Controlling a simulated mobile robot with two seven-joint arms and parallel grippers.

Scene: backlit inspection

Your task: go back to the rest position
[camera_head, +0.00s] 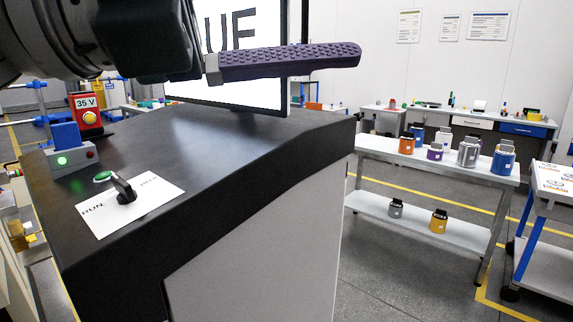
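My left arm comes in from the upper left and reaches across the top of the picture. At its end my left gripper (290,62) shows one long, dark purple finger with a studded surface, pointing right. It is in front of the lit screen (240,30) and above the dark console top (225,140), apart from the console. A second finger cannot be made out, so its opening is unclear. I see nothing held in it. My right gripper is not in view.
The console carries a black rotary knob (125,190) on a white label, a green button (103,176), a lit green lamp (62,161) and a red box (87,110) marked 35 V. A shelf table (440,165) with several canisters stands right, a cart (550,235) beyond it.

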